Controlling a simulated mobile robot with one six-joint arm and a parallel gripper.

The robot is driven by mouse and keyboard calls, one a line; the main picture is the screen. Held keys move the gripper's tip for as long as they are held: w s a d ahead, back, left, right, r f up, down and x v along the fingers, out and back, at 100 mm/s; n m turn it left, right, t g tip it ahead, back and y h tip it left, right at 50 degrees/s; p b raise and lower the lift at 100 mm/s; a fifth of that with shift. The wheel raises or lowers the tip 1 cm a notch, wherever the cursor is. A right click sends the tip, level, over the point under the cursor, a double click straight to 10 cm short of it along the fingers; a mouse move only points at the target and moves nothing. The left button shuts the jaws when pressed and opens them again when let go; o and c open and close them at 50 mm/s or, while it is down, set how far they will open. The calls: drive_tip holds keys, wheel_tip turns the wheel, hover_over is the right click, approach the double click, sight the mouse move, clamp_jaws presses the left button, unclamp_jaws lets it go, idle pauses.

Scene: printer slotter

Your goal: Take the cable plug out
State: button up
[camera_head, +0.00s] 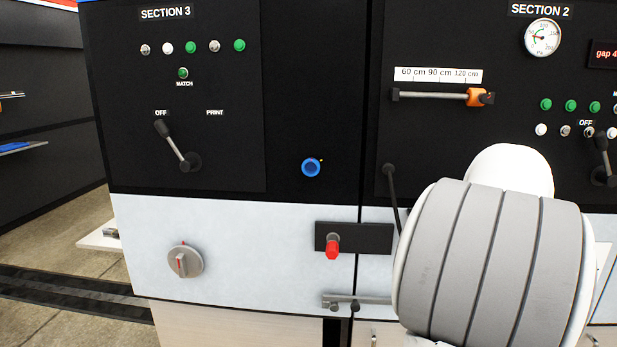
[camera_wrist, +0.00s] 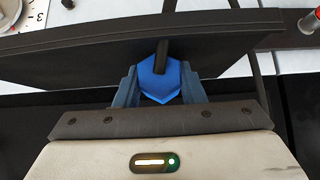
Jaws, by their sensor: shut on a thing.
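A blue plug (camera_wrist: 158,82) with a black cable (camera_wrist: 163,50) shows in the wrist view. My gripper (camera_wrist: 160,88) is shut on it, with one blue-grey finger on each side. A blue ring-shaped socket (camera_head: 311,167) is on the black panel in the head view, with no cable seen in it. My gripper's fingers and the held plug are hidden in the head view, where my arm covers the right side. I cannot tell from the wrist view whether the plug touches a socket.
A red knob (camera_head: 332,250) juts from the panel right of the grey dial (camera_head: 185,262). A lever (camera_head: 178,148) sticks out at left, and an orange-ended slider (camera_head: 474,97) is above my arm. A thin dark rod or cable (camera_head: 392,193) hangs beside my arm.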

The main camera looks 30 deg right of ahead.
drive_tip(key=o, duration=1.1)
drive_tip(key=shift+p+v, duration=0.3)
drive_tip(key=shift+v, duration=3.6)
